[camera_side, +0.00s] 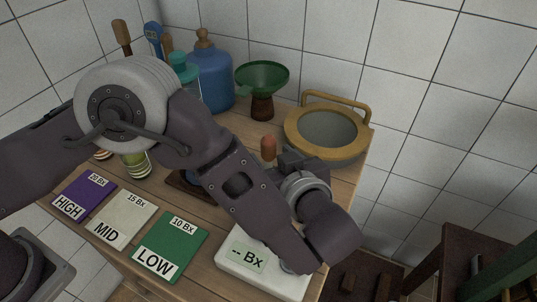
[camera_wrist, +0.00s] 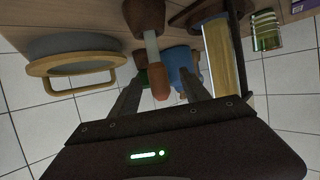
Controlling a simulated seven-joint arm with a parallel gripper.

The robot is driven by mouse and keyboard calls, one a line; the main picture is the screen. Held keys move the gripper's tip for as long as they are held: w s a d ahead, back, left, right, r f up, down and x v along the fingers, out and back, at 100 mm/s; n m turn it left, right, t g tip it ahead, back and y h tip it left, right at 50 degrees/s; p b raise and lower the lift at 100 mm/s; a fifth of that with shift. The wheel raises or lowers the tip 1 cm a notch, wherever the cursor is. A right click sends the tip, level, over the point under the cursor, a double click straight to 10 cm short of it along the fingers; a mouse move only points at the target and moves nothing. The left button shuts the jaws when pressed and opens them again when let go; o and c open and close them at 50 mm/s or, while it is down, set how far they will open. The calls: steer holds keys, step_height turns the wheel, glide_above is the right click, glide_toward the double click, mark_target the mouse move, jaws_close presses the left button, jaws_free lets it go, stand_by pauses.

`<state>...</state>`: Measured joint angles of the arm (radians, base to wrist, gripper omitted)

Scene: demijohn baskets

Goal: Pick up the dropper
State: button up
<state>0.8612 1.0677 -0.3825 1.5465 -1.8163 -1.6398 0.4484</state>
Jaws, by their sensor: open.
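The dropper (camera_side: 268,147) shows in the side view as an upright orange-brown bulb just left of my gripper (camera_side: 287,161); its lower part is hidden behind my arm. In the wrist view the dropper (camera_wrist: 160,84) has the same bulb on a pale, glassy stem, which rises from a brown holder or base (camera_wrist: 145,14). My gripper (camera_wrist: 160,80) is open in the wrist view, with one dark finger on each side of the bulb. The bulb appears between the fingers, with gaps on both sides; I cannot tell its exact depth.
A wood-rimmed basin (camera_side: 293,133) with a handle stands behind my gripper. A green funnel (camera_side: 262,73) and blue demijohn (camera_side: 214,78) stand further back. HIGH (camera_side: 86,194), MID (camera_side: 120,218) and LOW (camera_side: 170,240) cards and a "-- Bx" device (camera_side: 240,258) lie in front.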

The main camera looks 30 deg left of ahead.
mark_target(271, 156)
steer(key=x, duration=0.4)
steer(key=shift+w+d+f, duration=0.1)
steer(key=shift+d+f, duration=0.05)
steer(key=shift+f, duration=0.1)
jaws_close()
steer(key=shift+r, duration=0.1)
